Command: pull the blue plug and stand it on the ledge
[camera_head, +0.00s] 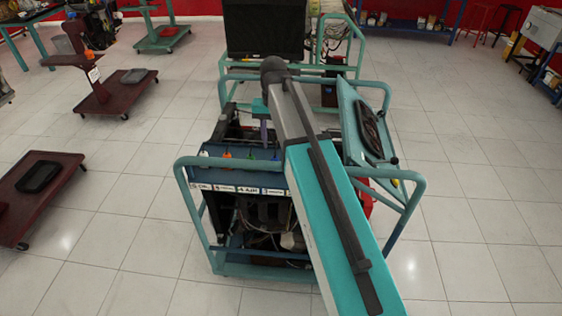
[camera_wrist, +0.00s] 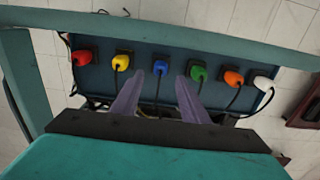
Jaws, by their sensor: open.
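The blue plug (camera_wrist: 160,67) sits in a dark socket on the panel (camera_wrist: 140,47) in the wrist view, with a black cable hanging from it. Yellow (camera_wrist: 121,62) and green (camera_wrist: 198,73) plugs sit on either side of it. My gripper (camera_wrist: 160,78) is open and empty, one fingertip on each side of the blue plug in the picture; I cannot tell how near they are in depth. In the head view my arm covers part of the engine stand, and one finger (camera_head: 264,133) shows above the row of plugs. I cannot tell which surface is the ledge.
Red (camera_wrist: 80,56), orange (camera_wrist: 234,77) and white (camera_wrist: 264,82) plugs complete the row. A teal tube frame (camera_head: 196,225) surrounds the engine stand, with a tilted teal panel (camera_head: 352,115) at right. Maroon trolleys (camera_head: 40,205) stand left.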

